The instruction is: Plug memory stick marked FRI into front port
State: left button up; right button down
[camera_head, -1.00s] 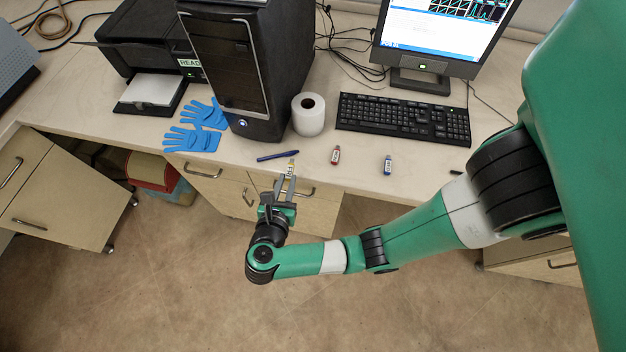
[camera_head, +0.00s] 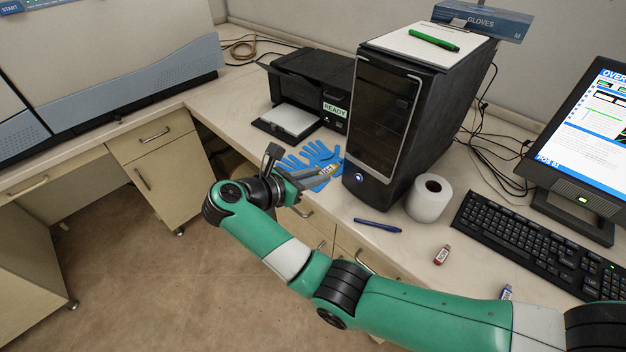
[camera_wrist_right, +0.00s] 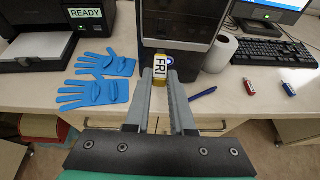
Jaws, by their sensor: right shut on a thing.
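My right gripper (camera_head: 318,178) is shut on the yellow memory stick (camera_head: 328,171). In the right wrist view the stick (camera_wrist_right: 163,66) shows its FRI label between the fingertips, pointing away from the gripper. The black computer tower (camera_head: 385,115) stands on the bench, with its front panel just to the right of the stick in the head view. A lit blue button (camera_head: 359,178) shows low on that front. I cannot make out the front port. The stick appears apart from the tower, with the blue gloves (camera_head: 292,163) behind it. My left gripper is not in view.
A red stick (camera_head: 442,255) and a blue stick (camera_head: 506,293) lie on the bench, with a blue pen (camera_head: 377,225) and a paper roll (camera_head: 428,198) nearer the tower. A keyboard (camera_head: 530,245) is at right, a printer (camera_head: 310,95) at left.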

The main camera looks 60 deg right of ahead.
aim_at(333, 166)
jog(key=d+p, duration=0.1)
jog(key=d, duration=0.1)
jog(key=s+d+p, duration=0.1)
jog(key=shift+s+d+r, duration=0.1)
jog(key=shift+d+r, duration=0.05)
jog(key=shift+d, duration=0.25)
jog(key=shift+s+d+p, duration=0.2)
jog(key=shift+d+p, duration=0.15)
jog(key=shift+d, duration=0.5)
jog(key=shift+f, duration=0.2)
jog(key=shift+b, duration=0.35)
jog(key=shift+b, duration=0.5)
jog(key=shift+s+d, duration=0.15)
jog(key=shift+d, duration=0.4)
jog(key=shift+s+d, duration=0.15)
jog(key=shift+d, duration=0.35)
dwell(0.7)
